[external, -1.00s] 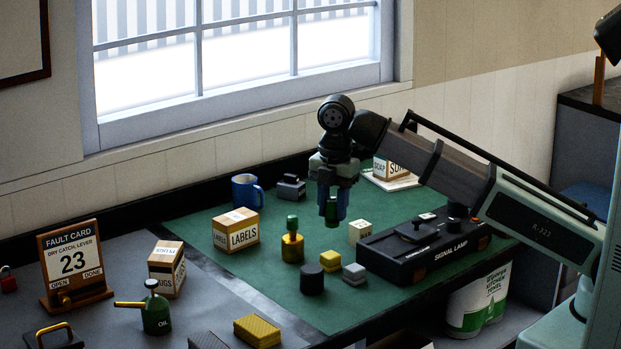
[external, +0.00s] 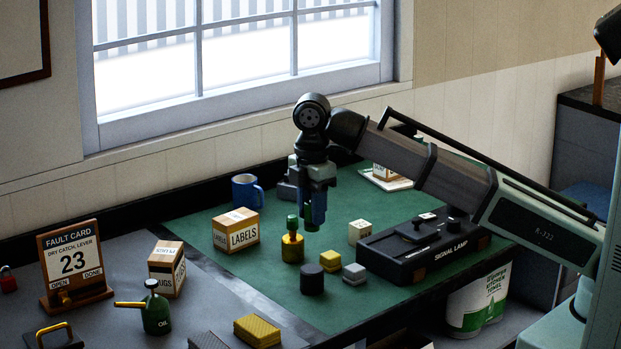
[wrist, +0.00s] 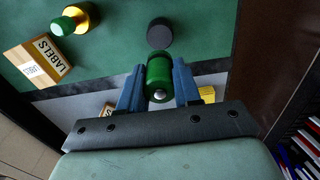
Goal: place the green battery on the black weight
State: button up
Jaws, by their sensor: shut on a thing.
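My gripper (external: 312,210) is shut on the green battery (wrist: 158,70), which sits between the two blue fingers in the wrist view, its silver end facing the camera. In the external view the battery is mostly hidden by the fingers, with only a dark green lower part showing. It is held in the air above the green mat. The black weight (external: 312,280) is a short dark cylinder standing on the mat, below the gripper and apart from it. It also shows just beyond the battery in the wrist view (wrist: 159,34). Its top is bare.
A gold bottle with a green top (external: 292,247) stands close to the left of the black weight. A yellow block (external: 330,261) and a grey block (external: 354,272) sit close to its right. The signal lamp (external: 415,252) lies further right, the labels box (external: 236,231) further left.

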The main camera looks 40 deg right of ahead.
notch_tip(320, 180, down, 9)
dwell(0.5)
jog(key=shift+f, duration=0.1)
jog(key=o, duration=1.1)
jog(key=shift+r, duration=3.9)
